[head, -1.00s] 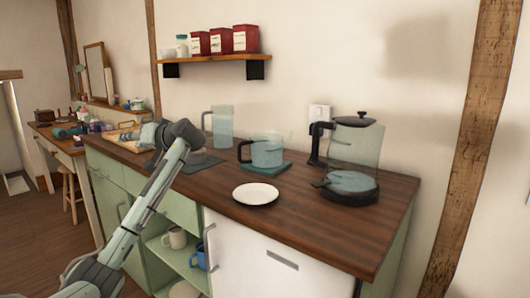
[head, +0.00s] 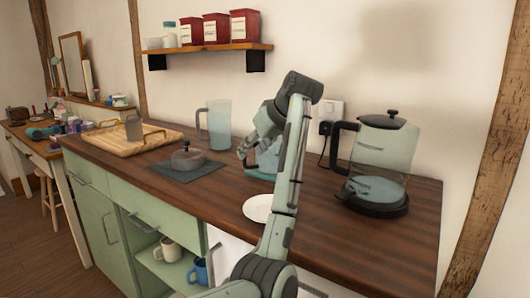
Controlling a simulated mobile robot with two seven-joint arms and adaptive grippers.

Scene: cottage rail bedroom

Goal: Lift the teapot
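The teapot (head: 268,159) is a pale blue, see-through vessel in the middle of the wooden counter, on a teal mat (head: 256,174). My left arm passes in front of it and hides its right side and much of its top. My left gripper (head: 243,153) points down and to the left, at the teapot's left side where its handle was seen earlier. The fingers overlap that side in the picture. I cannot tell whether they touch the handle or how far apart they are. My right gripper is not in view.
A white plate (head: 258,208) lies in front, partly behind my arm. A glass kettle (head: 380,155) stands right, a clear pitcher (head: 218,126) behind left. A lidded grey pot (head: 187,158) sits on a dark mat, with a wooden tray (head: 120,139) farther left. A shelf (head: 205,49) hangs above.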

